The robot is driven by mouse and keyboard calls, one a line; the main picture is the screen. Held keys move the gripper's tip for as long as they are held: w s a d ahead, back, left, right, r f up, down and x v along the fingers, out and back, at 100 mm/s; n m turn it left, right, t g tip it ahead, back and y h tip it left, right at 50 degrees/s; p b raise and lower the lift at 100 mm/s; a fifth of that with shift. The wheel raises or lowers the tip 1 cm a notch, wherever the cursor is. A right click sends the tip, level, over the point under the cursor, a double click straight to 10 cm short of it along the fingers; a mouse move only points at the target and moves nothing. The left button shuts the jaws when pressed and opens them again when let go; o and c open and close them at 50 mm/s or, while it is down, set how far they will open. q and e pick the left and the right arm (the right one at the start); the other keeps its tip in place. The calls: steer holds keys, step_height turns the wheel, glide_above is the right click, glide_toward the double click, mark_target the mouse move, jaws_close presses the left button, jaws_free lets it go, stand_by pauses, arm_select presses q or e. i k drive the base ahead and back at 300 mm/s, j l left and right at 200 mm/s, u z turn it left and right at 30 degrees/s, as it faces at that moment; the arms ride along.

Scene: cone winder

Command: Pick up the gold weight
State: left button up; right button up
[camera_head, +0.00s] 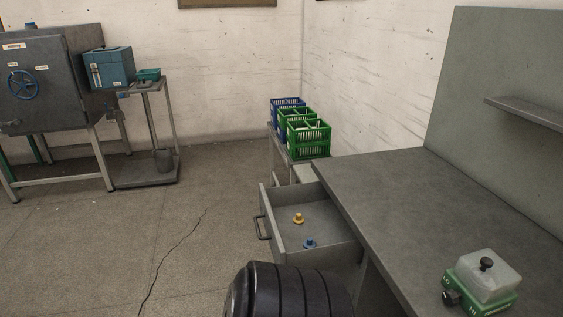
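The gold weight (298,218) is a small yellow-gold knobbed piece. It sits on the floor of an open grey drawer (265,201) at the left end of the grey workbench. A small blue weight (308,243) sits nearer to me in the same drawer, apart from the gold one. The drawer is pulled out to the left and has a dark handle (261,228) on its front. Nothing covers the gold weight from above. Neither of my grippers is in view.
The workbench top (400,185) is mostly bare, with a green and white box (482,280) at its near right. A shelf (525,112) juts from the back panel. Green and blue crates (306,138) stand behind the drawer. The floor to the left is open.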

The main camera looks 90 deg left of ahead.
mark_target(298, 219)
steer(key=u, duration=2.85)
